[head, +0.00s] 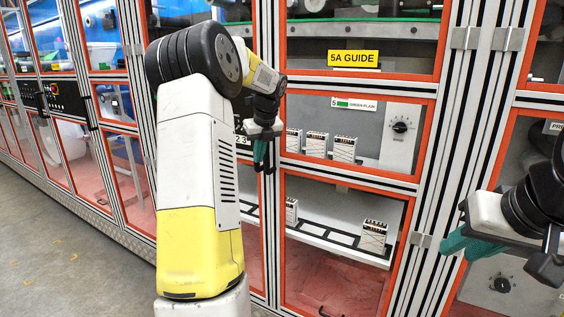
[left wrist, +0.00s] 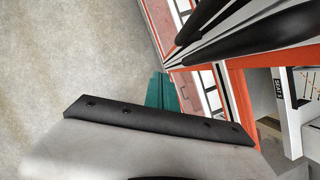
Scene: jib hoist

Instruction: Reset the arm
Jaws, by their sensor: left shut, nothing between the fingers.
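My left arm, white and yellow with a black joint, rises in the left middle of the head view. Its gripper (head: 263,158) has teal fingers, points down and is shut and empty. It hangs in front of the machine's orange-framed panels. In the left wrist view the teal fingertips of this gripper (left wrist: 162,92) show just beyond a dark bracket. My right gripper (head: 460,243) shows teal fingers at the right edge of the head view, in front of the machine. Its fingers overlap in this view, so I cannot tell whether they are apart. No hoist is recognizable in these views.
A long machine front with glazed, orange-framed doors runs across the head view. A yellow "5A GUIDE" sign (head: 354,59) is above a dial (head: 400,125). Small white cartons (head: 344,148) stand inside, with another carton (head: 374,236) lower down. Grey floor (head: 60,255) is clear at left.

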